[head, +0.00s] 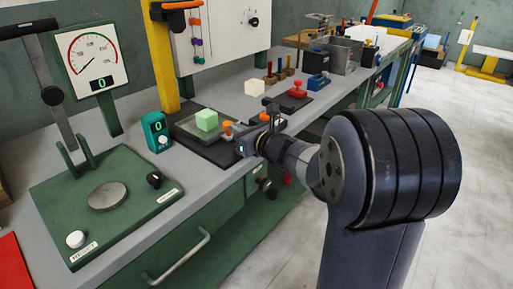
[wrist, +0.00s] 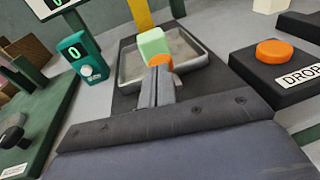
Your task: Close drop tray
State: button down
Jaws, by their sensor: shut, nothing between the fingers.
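The drop tray (wrist: 128,72) is a shallow grey metal tray on a dark base plate, ahead of my gripper in the wrist view. It also shows at the middle of the head view (head: 187,125). A pale green foam cube (wrist: 153,42) stands in it. An orange knob (wrist: 159,60) is at the tray's near side, just beyond my fingertips. My gripper (wrist: 157,77) is shut and empty, pointing at the knob. The fingers hide the lower part of the knob, so I cannot tell whether they touch it.
A black box labelled DROP (wrist: 299,76) with an orange button (wrist: 274,50) stands right of the tray. A teal display box reading 0 (head: 157,131) stands left. The green press (head: 105,200) is farther left. A yellow column (head: 161,65) rises behind the tray.

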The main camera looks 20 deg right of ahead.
aim_at(211, 116)
jog(key=x, duration=0.2)
jog(key=b+x, duration=0.1)
jog(key=x, duration=0.2)
jog(key=a+b+x, duration=0.1)
jog(key=x, duration=0.1)
jog(key=shift+a+r, duration=0.2)
jog(key=shift+r, duration=0.1)
jog(key=shift+w+a+r, duration=0.1)
jog(key=shift+w+a, duration=0.2)
jog(key=shift+w, duration=0.15)
jog(key=shift+r, duration=0.25)
jog(key=shift+b, duration=0.3)
